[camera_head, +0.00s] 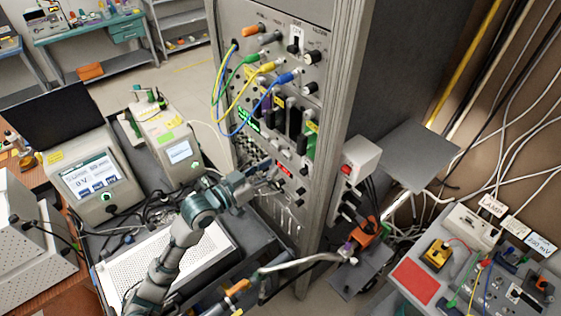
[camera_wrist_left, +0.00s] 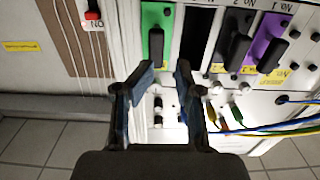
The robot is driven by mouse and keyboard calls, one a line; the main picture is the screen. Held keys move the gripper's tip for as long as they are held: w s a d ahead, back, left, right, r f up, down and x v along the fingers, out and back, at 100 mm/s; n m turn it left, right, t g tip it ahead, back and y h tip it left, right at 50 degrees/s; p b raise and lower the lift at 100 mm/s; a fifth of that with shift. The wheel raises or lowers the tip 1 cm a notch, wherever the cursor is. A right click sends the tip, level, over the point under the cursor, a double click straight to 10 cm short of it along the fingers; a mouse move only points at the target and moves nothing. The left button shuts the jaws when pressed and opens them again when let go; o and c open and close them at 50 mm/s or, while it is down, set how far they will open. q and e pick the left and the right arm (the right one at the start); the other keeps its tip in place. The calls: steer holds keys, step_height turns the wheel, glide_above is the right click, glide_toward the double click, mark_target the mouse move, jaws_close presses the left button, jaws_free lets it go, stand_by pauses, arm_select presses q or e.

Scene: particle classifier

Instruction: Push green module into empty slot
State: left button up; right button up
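The green module (camera_wrist_left: 154,14) with a black handle sits in the rack panel, at the top centre of the left wrist view. It also shows in the head view (camera_head: 311,146), at the right end of the row. A dark empty slot (camera_wrist_left: 197,36) is directly right of it in the wrist view. My left gripper (camera_wrist_left: 162,72) is open and empty, its two fingers pointing at the panel just below the green module's handle. In the head view my left gripper (camera_head: 272,178) is in front of the rack, below the module row. My right gripper is not in view.
A black module (camera_wrist_left: 231,40) and a purple module (camera_wrist_left: 266,44) stand beyond the slot. Coloured cables (camera_head: 240,100) hang across the rack front. A perforated white box (camera_head: 165,265) lies below my left arm. A grey box with a red button (camera_head: 347,169) is on the rack's side.

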mark_target(299, 143)
arm_select(q)
steer(key=shift+s+a, duration=0.15)
steer(key=o, duration=0.3)
steer(key=shift+r, duration=0.15)
steer(key=shift+o, duration=0.7)
steer(key=r, duration=0.3)
steer(key=shift+s, duration=0.25)
steer(key=x, duration=1.1)
steer(key=shift+r, duration=0.1)
steer(key=shift+w+d, duration=0.3)
steer(key=shift+d, duration=0.2)
